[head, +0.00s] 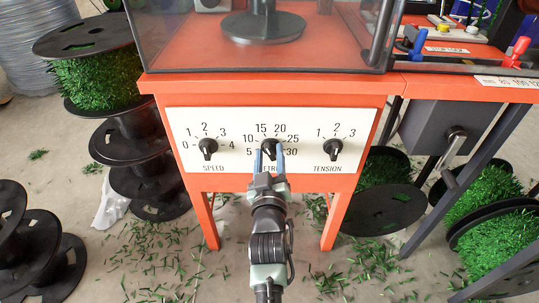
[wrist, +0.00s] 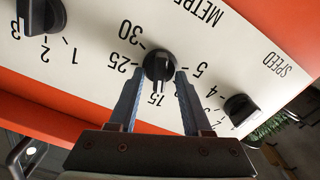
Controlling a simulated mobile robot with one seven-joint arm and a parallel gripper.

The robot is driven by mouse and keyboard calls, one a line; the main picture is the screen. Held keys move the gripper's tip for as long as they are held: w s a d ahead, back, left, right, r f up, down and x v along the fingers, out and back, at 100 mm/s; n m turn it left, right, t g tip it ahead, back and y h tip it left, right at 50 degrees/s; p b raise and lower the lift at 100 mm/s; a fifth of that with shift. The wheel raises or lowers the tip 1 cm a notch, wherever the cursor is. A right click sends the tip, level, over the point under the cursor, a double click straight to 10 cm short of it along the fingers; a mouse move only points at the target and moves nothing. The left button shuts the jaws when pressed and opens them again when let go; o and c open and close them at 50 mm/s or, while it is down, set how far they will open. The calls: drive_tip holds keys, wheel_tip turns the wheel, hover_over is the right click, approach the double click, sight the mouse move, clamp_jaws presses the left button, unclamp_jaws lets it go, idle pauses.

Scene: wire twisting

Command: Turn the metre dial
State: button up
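The metre dial (head: 269,146) is a black knob in the middle of a white panel, with a scale from 5 to 30. In the wrist view the dial (wrist: 160,65) shows upside down, its white mark pointing close to the 15. My gripper (head: 269,147) reaches it from the front. In the wrist view its two blue-grey fingers (wrist: 161,70) stand on either side of the knob, apart, with their tips close beside it. Whether they touch it is hard to tell. The fingers cover part of the scale, and in the head view part of the METRE label.
The speed dial (head: 208,147) is to the left and the tension dial (head: 333,148) to the right on the same panel (head: 236,165). A clear guard (head: 160,40) stands above on the orange machine. Spools (head: 95,75) of green wire flank it; green clippings litter the floor.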

drive_tip(key=s+p, duration=0.4)
drive_tip(key=s, duration=0.9)
drive_tip(key=shift+p, duration=0.4)
drive_tip(key=w+d+r+m+t, duration=0.1)
drive_tip(key=w+r+t, duration=0.1)
drive_tip(key=r, duration=1.3)
drive_tip(key=w+r+m+t, duration=0.1)
drive_tip(key=w+r+t, duration=0.1)
drive_tip(key=r, duration=1.2)
drive_tip(key=s+r+m+t, duration=0.1)
drive_tip(key=s+r+t, duration=0.1)
drive_tip(key=s+r, duration=0.45)
drive_tip(key=s+r+m+t, duration=0.1)
drive_tip(key=s+r, duration=0.2)
drive_tip(key=r, duration=0.7)
drive_tip(key=s+r+t, duration=0.2)
drive_tip(key=s+r, duration=0.2)
drive_tip(key=r, duration=0.4)
wheel_tip(320, 180, up, 39)
drive_tip(key=s+p, duration=0.1)
drive_tip(key=p, duration=3.7)
drive_tip(key=shift+a, duration=0.35)
